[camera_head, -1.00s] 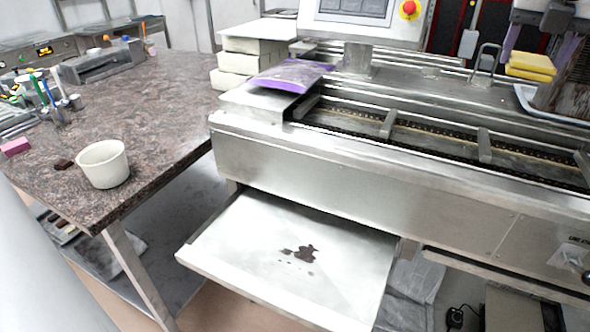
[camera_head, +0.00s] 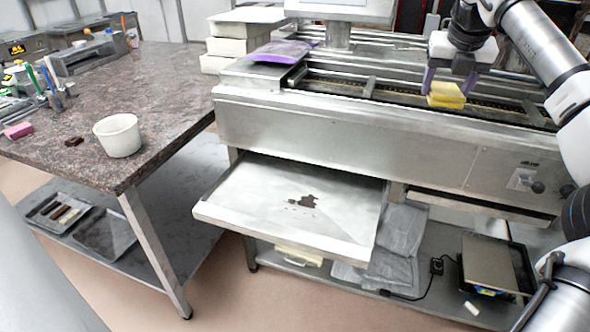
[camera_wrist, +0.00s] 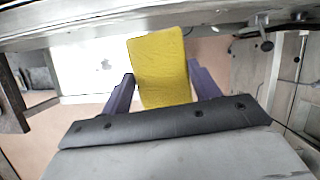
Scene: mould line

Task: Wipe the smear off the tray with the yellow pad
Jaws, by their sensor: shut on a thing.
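The tray (camera_head: 250,206) is a pale metal drawer that sticks out from under the machine. A dark brown smear (camera_head: 303,202) with small spots beside it lies on the tray's floor, near the middle. My gripper (camera_head: 446,92) is above the machine's conveyor, up and to the right of the tray, apart from it. Its purple fingers are shut on the yellow pad (camera_head: 447,96), which hangs between them. In the wrist view the pad (camera_wrist: 160,70) fills the space between the fingers, and the tray (camera_wrist: 80,72) shows behind it at the left.
The machine's front panel (camera_head: 330,132) stands above and behind the tray. A stone-topped table (camera_head: 165,100) with a white cup (camera_head: 118,135) is at the left. A lower shelf holds grey plastic bags (camera_head: 400,235) and a scale (camera_head: 490,262). Space in front of the tray is clear.

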